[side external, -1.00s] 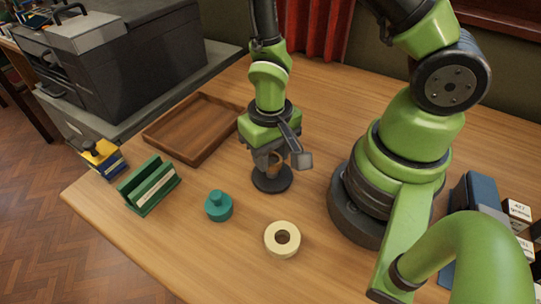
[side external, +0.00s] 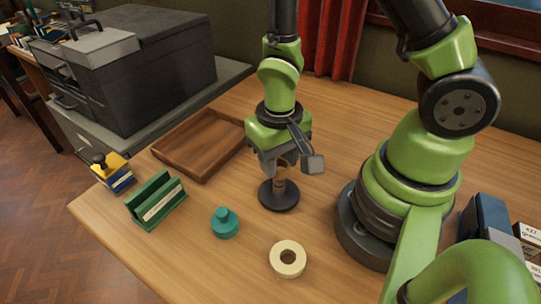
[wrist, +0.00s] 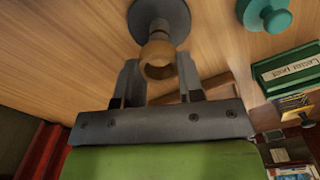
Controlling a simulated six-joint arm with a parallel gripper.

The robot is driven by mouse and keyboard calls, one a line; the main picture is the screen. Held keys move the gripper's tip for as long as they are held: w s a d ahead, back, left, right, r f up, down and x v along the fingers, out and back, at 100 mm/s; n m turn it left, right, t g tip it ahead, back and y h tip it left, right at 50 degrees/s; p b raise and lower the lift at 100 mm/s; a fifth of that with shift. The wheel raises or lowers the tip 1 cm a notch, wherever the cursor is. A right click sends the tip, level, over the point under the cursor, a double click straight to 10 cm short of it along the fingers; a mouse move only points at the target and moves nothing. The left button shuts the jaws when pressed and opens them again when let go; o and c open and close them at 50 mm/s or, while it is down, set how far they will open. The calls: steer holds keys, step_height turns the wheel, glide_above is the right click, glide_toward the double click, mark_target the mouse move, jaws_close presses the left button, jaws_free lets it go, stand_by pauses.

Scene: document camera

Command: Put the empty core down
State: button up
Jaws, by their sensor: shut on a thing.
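A cream tape roll (side external: 288,270) lies flat on the table in front of the stand.
A teal knobbed weight (side external: 225,225) stands left of the tape roll. A green card holder (side external: 157,205) and a yellow and blue block (side external: 112,176) are further left. An empty wooden tray (side external: 183,172) lies behind them. Bare table surrounds the tape roll.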

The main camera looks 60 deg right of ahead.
steer(key=w, duration=0.7)
steer(key=w+d, duration=0.1)
steer(key=w, duration=0.3)
steer(key=shift+r, duration=0.1)
step_height(320, 180, up, 3)
glide_above(214, 146)
step_height(214, 146, down, 10)
steer(key=shift+r, duration=0.25)
steer(key=o, duration=0.9)
steer(key=shift+f, duration=0.1)
